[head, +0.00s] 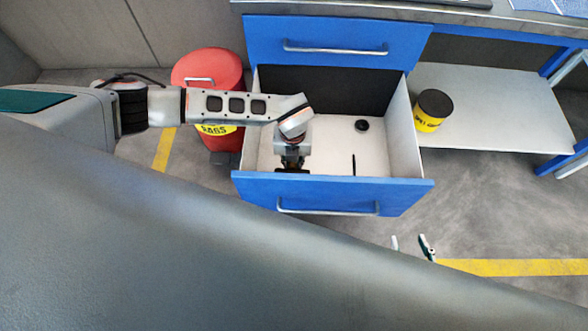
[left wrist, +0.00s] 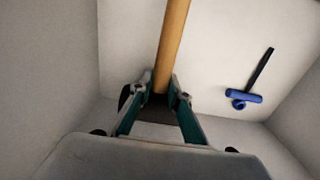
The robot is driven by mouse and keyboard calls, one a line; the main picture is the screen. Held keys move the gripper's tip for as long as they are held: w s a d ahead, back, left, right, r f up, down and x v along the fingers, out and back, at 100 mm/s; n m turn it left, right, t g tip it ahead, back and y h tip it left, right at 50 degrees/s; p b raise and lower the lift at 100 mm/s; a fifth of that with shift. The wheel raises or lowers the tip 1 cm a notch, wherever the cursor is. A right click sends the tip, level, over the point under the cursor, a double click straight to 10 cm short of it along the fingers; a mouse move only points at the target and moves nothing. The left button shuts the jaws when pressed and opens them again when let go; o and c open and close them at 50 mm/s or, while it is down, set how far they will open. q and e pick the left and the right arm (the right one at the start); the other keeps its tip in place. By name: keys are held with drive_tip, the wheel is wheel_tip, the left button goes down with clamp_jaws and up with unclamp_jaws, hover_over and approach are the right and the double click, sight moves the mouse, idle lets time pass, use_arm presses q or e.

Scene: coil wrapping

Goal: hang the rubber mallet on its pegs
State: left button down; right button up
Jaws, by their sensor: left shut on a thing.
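My left gripper (head: 291,168) reaches down into the open blue drawer. In the left wrist view its fingers (left wrist: 157,92) are closed around a wooden handle (left wrist: 174,40), which I take to be the rubber mallet's. A dark shape by the fingers may be the mallet's head, mostly hidden. In the head view the arm and gripper hide the mallet. Two finger tips of my right gripper (head: 411,246) show apart and empty in front of the drawer; the rest is hidden. The pegs are not in view.
The drawer (head: 332,195) has walls close around my left gripper. It also holds a black-shafted tool with a blue end (left wrist: 243,97) and a round black object (head: 362,125). A red bin (head: 208,72) stands left; a yellow-black can (head: 433,110) sits on the right shelf (head: 490,120).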

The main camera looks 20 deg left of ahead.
use_arm(q)
drive_tip(key=shift+f, duration=0.3)
drive_tip(key=shift+w+f+b, duration=0.1)
drive_tip(key=shift+f+b, duration=0.2)
drive_tip(key=shift+f, duration=1.5)
drive_tip(key=shift+f, duration=0.2)
drive_tip(key=c, duration=1.9)
unclamp_jaws()
